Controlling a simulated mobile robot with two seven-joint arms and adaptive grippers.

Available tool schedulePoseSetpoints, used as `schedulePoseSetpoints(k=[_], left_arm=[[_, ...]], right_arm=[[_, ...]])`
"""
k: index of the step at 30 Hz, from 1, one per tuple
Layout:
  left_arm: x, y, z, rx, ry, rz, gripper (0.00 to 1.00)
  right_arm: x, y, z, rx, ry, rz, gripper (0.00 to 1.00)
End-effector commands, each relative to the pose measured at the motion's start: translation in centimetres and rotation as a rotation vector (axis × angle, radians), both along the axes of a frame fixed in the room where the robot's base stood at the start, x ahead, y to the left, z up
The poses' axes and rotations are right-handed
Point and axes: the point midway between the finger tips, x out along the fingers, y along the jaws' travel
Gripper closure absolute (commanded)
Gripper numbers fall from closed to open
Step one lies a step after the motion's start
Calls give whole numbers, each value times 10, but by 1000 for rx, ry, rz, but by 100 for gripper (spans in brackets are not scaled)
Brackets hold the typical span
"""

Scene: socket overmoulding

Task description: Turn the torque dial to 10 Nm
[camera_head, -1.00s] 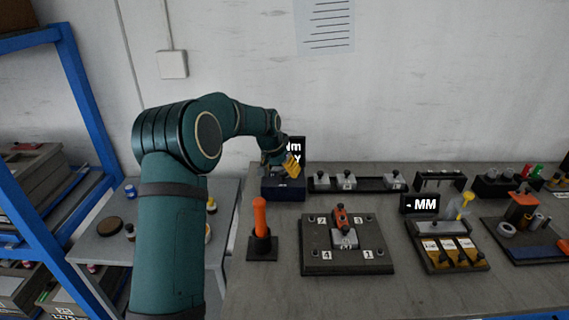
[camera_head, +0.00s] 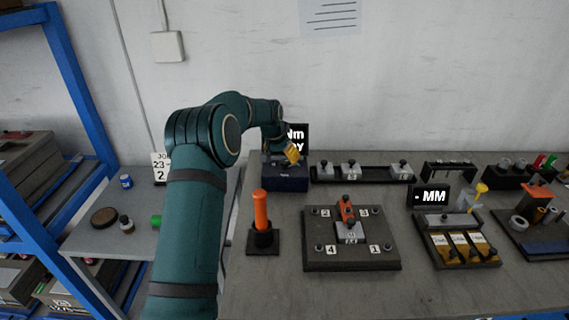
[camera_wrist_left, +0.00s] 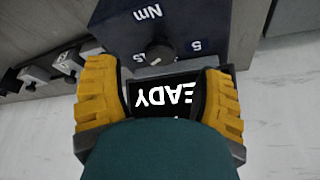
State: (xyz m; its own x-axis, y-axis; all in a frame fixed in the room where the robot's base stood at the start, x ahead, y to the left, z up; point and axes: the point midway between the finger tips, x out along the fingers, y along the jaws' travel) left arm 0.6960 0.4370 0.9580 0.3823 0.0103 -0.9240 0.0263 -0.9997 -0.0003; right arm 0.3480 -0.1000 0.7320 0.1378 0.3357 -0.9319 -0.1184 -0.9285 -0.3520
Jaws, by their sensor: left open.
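The torque unit is a dark blue box (camera_head: 286,184) at the back left of the bench, with a black display (camera_head: 296,136) behind it. In the left wrist view the box (camera_wrist_left: 190,18) carries the marks "Nm", "5" and what looks like "15". Its dark round dial (camera_wrist_left: 158,51) sits between the two numbers; its pointer setting cannot be read. The display (camera_wrist_left: 160,97) reads upside down, with "EADY" visible. My left gripper (camera_head: 291,154) is above the box. Its yellow fingers (camera_wrist_left: 160,88) are open and apart, with the dial just beyond their tips. My right gripper is not in view.
An orange-handled tool (camera_head: 261,212) stands in a holder in front of the box. A fixture plate (camera_head: 320,257) with numbered corners lies to its right. A rack (camera_head: 378,175) of small blocks stands right of the box. Bare bench shows at the front.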

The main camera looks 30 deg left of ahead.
Motion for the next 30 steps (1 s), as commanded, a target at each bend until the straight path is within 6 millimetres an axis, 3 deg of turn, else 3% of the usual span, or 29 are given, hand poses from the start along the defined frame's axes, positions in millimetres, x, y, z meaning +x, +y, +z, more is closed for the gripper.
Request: schedulePoseSetpoints(k=[7,20,25,26,30], left_arm=[[12,0,-30,0,1,-1,32],[15,0,-35,0,-1,0,34],[15,0,-35,0,-1,0,94],[15,0,-35,0,-1,0,100],[15,0,-35,0,-1,0,100]], right_arm=[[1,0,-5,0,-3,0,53],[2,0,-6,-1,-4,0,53],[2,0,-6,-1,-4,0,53],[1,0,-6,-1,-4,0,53],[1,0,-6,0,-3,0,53]])
